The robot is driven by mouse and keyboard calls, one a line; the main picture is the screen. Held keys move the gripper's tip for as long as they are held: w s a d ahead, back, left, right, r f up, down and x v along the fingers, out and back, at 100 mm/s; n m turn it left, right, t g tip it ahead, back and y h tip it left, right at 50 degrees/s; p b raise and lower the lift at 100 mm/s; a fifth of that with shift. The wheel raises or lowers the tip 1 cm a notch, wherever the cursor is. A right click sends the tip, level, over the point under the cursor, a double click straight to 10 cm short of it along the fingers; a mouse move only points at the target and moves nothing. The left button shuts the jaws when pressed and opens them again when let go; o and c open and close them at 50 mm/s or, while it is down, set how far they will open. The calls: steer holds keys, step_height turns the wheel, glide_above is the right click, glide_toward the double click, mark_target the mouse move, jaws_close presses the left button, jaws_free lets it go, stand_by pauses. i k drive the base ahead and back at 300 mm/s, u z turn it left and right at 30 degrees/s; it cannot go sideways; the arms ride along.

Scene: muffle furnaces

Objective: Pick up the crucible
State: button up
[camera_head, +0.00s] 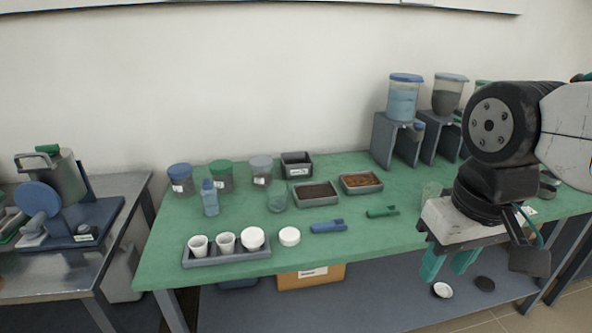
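Small white crucibles stand in a grey tray (228,259) at the table's front left. The left crucible (198,245) and the middle crucible (225,242) look open at the top. The right crucible (252,238) seems covered by a white lid. A separate round white piece (289,236), perhaps a lid, lies on the table right of the tray. My gripper (448,264) is at the right, far from the tray, in front of the table. Its two teal fingers point down and stand apart with nothing visible between them. My arm hides part of the table's right end.
Blue tongs (328,227) and green tongs (382,212) lie on the green table (240,226). Jars, a bottle (209,197), a beaker (277,197) and filled trays (316,194) stand behind. Hopper dispensers (404,110) stand at the back right. A side bench (75,259) is left.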

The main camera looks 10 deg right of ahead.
mark_target(198, 244)
steer(key=u, duration=2.9)
steer(key=i, duration=2.05)
steer(key=z, duration=2.95)
